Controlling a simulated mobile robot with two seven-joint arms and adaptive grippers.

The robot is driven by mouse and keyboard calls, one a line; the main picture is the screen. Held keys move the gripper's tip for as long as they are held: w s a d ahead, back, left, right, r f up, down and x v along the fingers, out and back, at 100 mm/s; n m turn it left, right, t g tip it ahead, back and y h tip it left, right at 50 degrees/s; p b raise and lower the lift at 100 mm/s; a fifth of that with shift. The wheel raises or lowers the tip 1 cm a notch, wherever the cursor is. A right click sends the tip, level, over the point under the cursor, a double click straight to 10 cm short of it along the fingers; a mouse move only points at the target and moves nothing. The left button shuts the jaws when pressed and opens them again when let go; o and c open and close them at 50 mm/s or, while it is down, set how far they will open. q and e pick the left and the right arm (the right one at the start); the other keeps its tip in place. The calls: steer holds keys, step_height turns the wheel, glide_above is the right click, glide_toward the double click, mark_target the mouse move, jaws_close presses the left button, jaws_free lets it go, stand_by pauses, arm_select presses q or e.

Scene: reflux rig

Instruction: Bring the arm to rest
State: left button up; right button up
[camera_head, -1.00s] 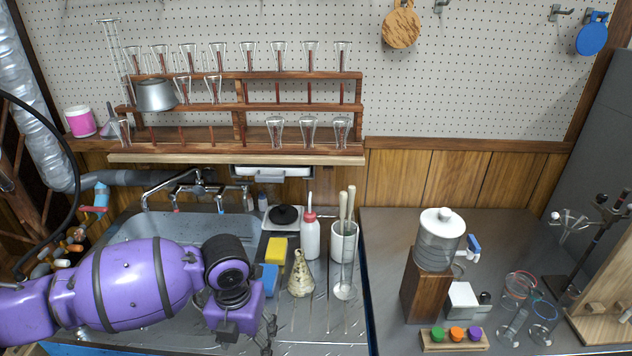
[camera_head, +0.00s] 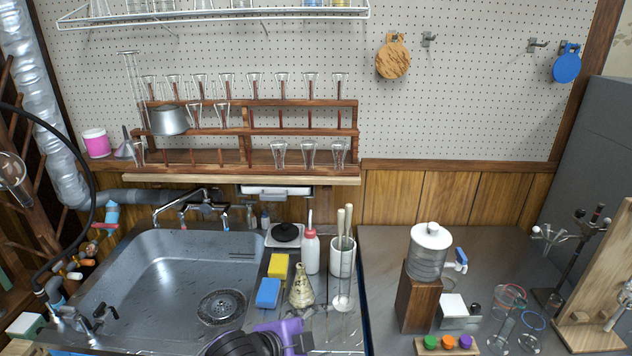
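Part of my purple and black arm shows at the bottom edge of the head view, in front of the sink (camera_head: 140,262) and the draining board beside it. Its gripper is below the picture, so its fingers are hidden. My other arm and gripper do not show.
A conical flask (camera_head: 301,288), a squeeze bottle (camera_head: 311,252), a yellow sponge (camera_head: 278,266), a blue sponge (camera_head: 267,293) and a white utensil pot (camera_head: 342,258) stand right of the basin. A water dispenser (camera_head: 429,252) on a wooden block and several glass pieces occupy the right counter.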

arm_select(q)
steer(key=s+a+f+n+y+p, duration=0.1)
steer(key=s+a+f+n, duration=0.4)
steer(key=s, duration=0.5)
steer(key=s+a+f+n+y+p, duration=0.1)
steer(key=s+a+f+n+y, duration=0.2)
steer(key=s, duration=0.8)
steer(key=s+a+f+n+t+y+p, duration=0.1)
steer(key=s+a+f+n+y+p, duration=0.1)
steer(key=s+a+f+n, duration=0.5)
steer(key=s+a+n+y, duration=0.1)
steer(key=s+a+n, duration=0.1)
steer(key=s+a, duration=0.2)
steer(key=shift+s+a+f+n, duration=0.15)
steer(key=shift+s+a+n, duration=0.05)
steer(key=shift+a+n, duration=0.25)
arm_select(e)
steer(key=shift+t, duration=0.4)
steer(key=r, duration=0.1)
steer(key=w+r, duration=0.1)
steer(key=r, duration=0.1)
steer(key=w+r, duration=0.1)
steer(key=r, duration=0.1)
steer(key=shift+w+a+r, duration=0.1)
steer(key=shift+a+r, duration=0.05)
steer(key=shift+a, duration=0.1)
